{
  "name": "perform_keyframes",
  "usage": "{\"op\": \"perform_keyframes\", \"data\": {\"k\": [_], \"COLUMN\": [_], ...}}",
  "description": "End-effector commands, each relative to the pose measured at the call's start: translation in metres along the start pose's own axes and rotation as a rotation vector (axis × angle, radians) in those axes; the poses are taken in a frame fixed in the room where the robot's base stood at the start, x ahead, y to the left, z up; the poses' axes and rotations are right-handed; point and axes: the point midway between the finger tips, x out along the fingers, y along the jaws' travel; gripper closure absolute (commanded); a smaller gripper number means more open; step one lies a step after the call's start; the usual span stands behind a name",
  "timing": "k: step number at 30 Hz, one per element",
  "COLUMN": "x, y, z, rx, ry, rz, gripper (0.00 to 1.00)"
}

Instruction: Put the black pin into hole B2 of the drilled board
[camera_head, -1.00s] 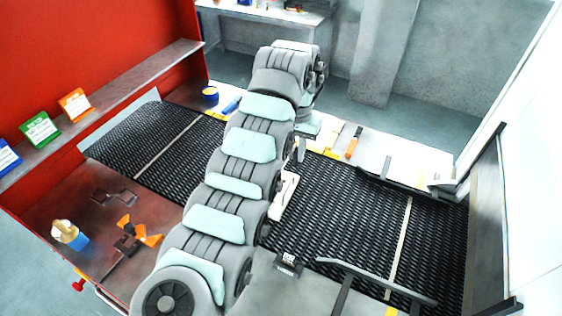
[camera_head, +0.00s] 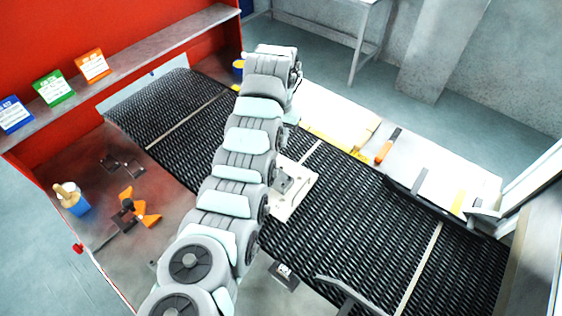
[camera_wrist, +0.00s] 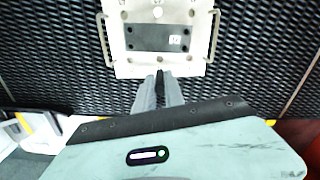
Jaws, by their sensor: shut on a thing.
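The drilled board (camera_wrist: 125,65) is a pale plate with several holes, a dark rectangular panel and a wire handle on each side. It lies on the black mesh belt, and in the head view (camera_head: 297,200) my arm partly covers it. My gripper (camera_wrist: 160,76) is shut, its two grey fingers close together at the board's near edge in the wrist view. A small dark piece shows between the fingertips, consistent with the black pin (camera_wrist: 160,73), but little of it is visible. I cannot tell its height above the board, and no hole labels are readable.
The mesh belt (camera_head: 345,205) is clear right of the board. Dark rails (camera_head: 425,203) border its right part. An orange-handled tool (camera_head: 387,146) lies on the far ledge. A blue cup (camera_head: 72,199) and orange clamp (camera_head: 140,210) are on the left table.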

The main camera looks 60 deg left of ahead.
Motion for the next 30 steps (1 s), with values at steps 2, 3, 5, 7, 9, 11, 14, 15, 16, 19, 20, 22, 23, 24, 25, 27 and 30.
{"op": "perform_keyframes", "data": {"k": [2,3,5,7,9,11,14,15,16,19,20,22,23,24,25,27,30], "x": [0.015,0.024,0.037,0.05,0.064,0.07,0.077,0.079,0.08,0.084,0.086,0.095,0.1,0.107,0.111,0.118,0.119], "y": [0.001,0.001,0.001,0.001,0.001,0.001,0.001,0.001,0.001,0.001,0.001,0.002,0.002,0.002,0.001,0.002,0.001], "z": [0.001,0.001,0.002,0.001,0.002,0.0,-0.001,-0.001,-0.001,-0.001,0.0,0.0,-0.001,-0.001,0.0,0.0,0.001], "rx": [0.001,0.001,0.001,0.0,0.0,0.002,0.002,0.002,0.002,0.002,0.002,0.003,0.003,0.002,0.003,0.003,0.0], "ry": [-0.003,-0.005,-0.008,-0.005,-0.005,-0.003,-0.001,0.0,0.001,0.0,0.0,-0.002,-0.001,-0.001,-0.002,-0.003,-0.002], "rz": [0.001,0.002,0.002,0.001,0.001,0.0,0.0,0.0,0.0,0.0,0.0,0.0,-0.001,-0.001,-0.001,-0.001,0.0], "gripper": [1.0,1.0,1.0,1.0,1.0,1.0,1.0,1.0,1.0,1.0,1.0,1.0,1.0,1.0,1.0,1.0,1.0]}}
